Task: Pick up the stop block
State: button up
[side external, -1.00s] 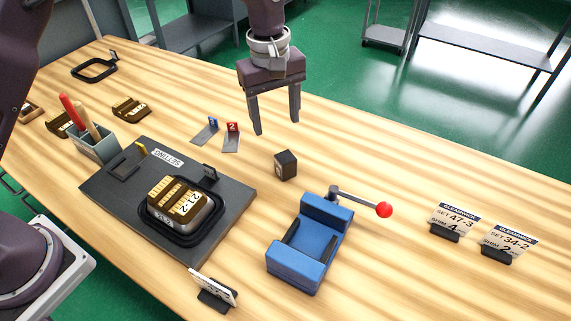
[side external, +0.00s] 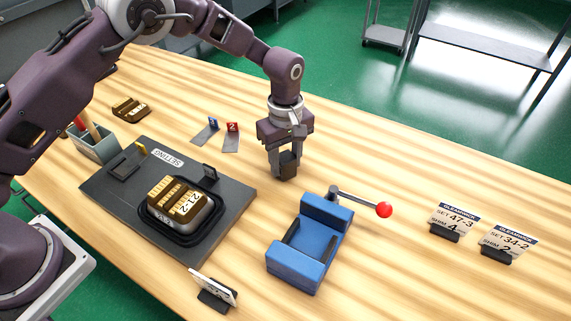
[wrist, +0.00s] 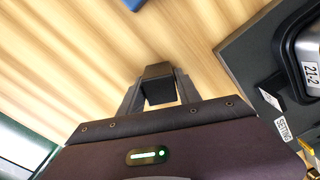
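The stop block, a small dark cube (side external: 288,166), stands behind the blue clamp fixture in the side view. My gripper (side external: 285,170) points down over it, with a finger on each side. In the wrist view the block (wrist: 158,88) fills the gap between the two fingers (wrist: 158,92), which look closed against its sides. The block appears to be still at table level; its lower part is partly hidden by the fingers.
The blue fixture (side external: 305,248) with a red-knobbed lever (side external: 384,209) is close in front. A dark setting plate (side external: 120,200) lies left, bearing a tray with gold blocks. Two small numbered flags (side external: 231,138) stand behind left. Sign cards (side external: 452,220) stand right.

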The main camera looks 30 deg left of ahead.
grip_shut()
jog(key=shift+r, duration=0.1)
dwell(1.0)
